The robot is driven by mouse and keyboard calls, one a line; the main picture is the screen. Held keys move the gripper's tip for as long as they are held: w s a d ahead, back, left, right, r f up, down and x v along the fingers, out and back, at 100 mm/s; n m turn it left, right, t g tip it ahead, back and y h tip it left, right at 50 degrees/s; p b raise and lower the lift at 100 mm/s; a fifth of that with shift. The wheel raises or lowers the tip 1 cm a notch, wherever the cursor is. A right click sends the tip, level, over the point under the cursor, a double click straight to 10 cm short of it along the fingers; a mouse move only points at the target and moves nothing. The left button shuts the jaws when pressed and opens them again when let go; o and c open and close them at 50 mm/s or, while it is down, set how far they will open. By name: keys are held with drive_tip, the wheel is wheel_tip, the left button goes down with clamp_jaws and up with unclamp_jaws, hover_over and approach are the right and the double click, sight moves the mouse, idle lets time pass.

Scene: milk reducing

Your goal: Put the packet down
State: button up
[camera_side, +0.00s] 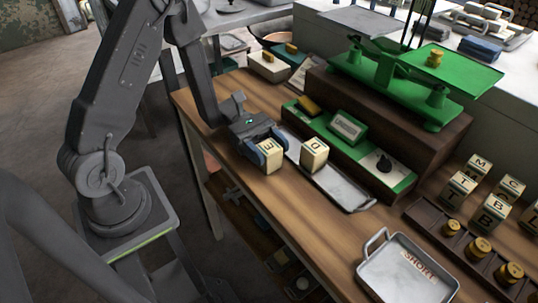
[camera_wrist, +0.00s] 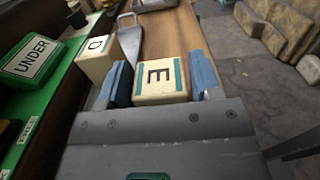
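A cream packet marked E (camera_side: 271,153) is between the blue finger pads of my gripper (camera_side: 262,154). In the wrist view the packet (camera_wrist: 160,78) has a green stripe on two sides of its letter, and the pads of my gripper (camera_wrist: 162,82) close on it from left and right. In the side view it is near the left edge of the metal tray (camera_side: 340,187); I cannot tell whether its underside touches the table. A second packet, marked D (camera_side: 314,154), stands on or at the tray, just right of packet E.
A green panel (camera_side: 393,172) with a dark knob and a sign, UNDER (camera_wrist: 33,57), lies behind the tray. A green balance (camera_side: 420,80) stands on a wooden step. A tray marked SHORT (camera_side: 392,283), a rack of brass weights (camera_side: 450,228) and lettered packets (camera_side: 490,212) are at right.

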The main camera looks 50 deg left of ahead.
drive_tip(key=c, duration=0.7)
drive_tip(key=shift+c, duration=0.2)
drive_tip(key=shift+r, duration=0.1)
